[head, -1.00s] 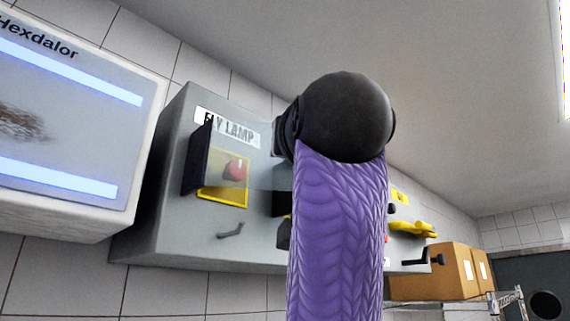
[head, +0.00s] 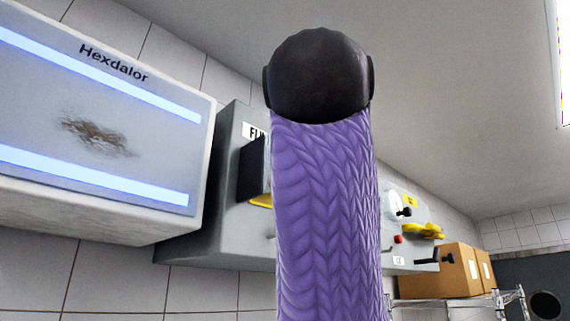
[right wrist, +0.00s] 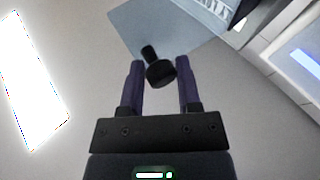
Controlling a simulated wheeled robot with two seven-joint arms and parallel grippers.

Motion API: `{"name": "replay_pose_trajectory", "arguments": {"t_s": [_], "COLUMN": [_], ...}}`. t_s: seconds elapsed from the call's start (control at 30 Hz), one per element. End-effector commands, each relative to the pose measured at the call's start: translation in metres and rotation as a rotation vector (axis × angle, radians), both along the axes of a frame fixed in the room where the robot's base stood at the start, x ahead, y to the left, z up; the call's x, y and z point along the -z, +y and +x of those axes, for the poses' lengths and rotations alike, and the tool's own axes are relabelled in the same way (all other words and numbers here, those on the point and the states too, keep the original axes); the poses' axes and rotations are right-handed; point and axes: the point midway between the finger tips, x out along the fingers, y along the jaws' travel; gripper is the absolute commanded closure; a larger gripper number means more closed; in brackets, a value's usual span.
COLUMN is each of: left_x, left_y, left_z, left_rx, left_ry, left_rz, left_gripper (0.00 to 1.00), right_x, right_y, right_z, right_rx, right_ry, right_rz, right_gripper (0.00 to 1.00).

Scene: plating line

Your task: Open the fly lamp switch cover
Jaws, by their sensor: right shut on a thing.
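The grey fly lamp switch box (head: 222,200) is on the wall in the head view, its label (head: 252,132) partly hidden by my purple arm. A dark upright panel (head: 253,168) stands out from the box face above a bit of yellow frame (head: 261,201). The red button is hidden. My right gripper (right wrist: 160,78) is hidden in the head view. In the right wrist view it is shut on a black knob (right wrist: 160,73) with a short stem, in front of a blue-grey surface (right wrist: 165,27). I cannot tell if that surface is the cover or the box.
A white fly lamp (head: 95,130) with two lit blue tubes hangs left of the box. To the right are another grey panel with a yellow handle (head: 425,231), cardboard boxes (head: 446,272) and a wire shelf (head: 510,300).

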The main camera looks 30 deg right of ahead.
Motion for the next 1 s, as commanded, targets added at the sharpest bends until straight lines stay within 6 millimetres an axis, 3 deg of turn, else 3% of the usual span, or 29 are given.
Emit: {"name": "replay_pose_trajectory", "arguments": {"t_s": [0.3,1.0], "left_x": [0.0003,0.0001], "left_y": [-0.0001,-0.0008], "left_z": [0.0002,0.0005], "left_rx": [0.000,-0.001], "left_ry": [0.000,-0.002], "left_rz": [0.000,-0.001], "left_gripper": [0.41,0.41], "right_x": [0.0003,-0.0002], "right_y": [0.0102,0.0120], "right_z": [0.0027,0.0032], "right_rx": [-0.019,-0.021], "right_ry": [0.003,0.002], "right_rz": [-0.005,-0.006], "right_gripper": [1.00,1.00]}}
